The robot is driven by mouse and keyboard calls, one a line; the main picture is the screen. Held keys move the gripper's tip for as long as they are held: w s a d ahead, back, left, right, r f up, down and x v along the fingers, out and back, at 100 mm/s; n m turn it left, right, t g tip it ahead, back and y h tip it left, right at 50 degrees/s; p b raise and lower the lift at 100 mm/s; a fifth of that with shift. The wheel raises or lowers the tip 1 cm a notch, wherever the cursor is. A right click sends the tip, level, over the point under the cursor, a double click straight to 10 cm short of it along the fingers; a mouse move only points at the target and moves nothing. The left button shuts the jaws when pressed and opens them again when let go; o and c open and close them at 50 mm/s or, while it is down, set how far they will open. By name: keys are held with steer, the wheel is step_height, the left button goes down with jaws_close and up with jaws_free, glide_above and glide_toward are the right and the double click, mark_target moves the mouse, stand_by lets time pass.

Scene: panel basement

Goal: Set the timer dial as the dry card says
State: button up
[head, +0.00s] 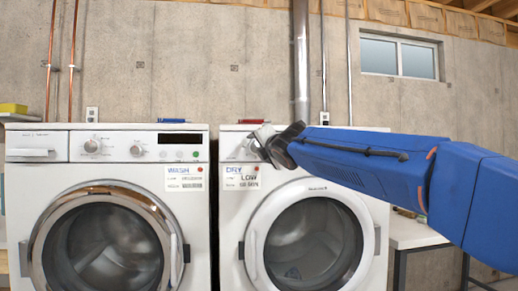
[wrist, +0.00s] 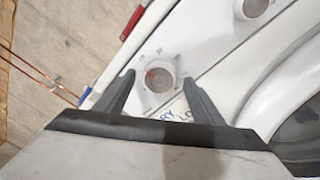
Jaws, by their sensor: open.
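The dryer (head: 228,260) stands right of the washer in the head view. Its dry card (head: 240,178) shows "DRY" and "LOW" in large letters; the smaller line is too fine to read surely. My gripper (head: 262,146) is at the dryer's control panel, above the card, and hides the dials there. In the wrist view a round dial (wrist: 158,80) with an orange-red mark and small scale marks sits between the open fingers. I cannot tell whether the fingers touch it. The card partly shows below, with "LO" readable. A second knob (wrist: 255,6) is at the top edge.
The washer (head: 20,220) has its own wash card (head: 186,178) and knobs. A red object (head: 251,121) and a dark blue one (head: 171,120) lie on the machine tops. A white table (head: 412,232) stands at right. Copper pipes (head: 72,60) run up the wall.

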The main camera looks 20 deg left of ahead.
steer(key=shift+w+a, duration=0.1)
steer(key=shift+w, duration=0.05)
steer(key=c, duration=1)
steer(key=shift+c, duration=0.2)
